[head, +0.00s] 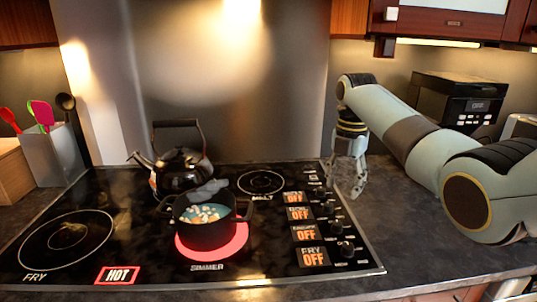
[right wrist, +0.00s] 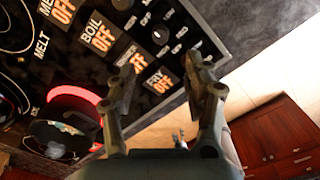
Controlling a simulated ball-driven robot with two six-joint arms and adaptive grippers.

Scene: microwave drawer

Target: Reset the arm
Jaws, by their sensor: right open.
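My right gripper (head: 347,186) points down beside the right edge of the black stove (head: 120,255), near its row of knobs (head: 346,248). In the right wrist view, the right gripper (right wrist: 162,62) has its two fingers spread apart with nothing between them. The stove's control labels (right wrist: 100,38) show behind the fingers and read OFF. My right arm comes in from the right of the head view. My left gripper is in neither view.
A dark pot (head: 205,233) with pale pieces in bluish liquid sits on a glowing red burner (head: 238,245). A black kettle (head: 180,172) stands behind it. A utensil holder (head: 53,155) is at left, a dark appliance (head: 445,103) at right. Dark counter (head: 400,230) lies right of the stove.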

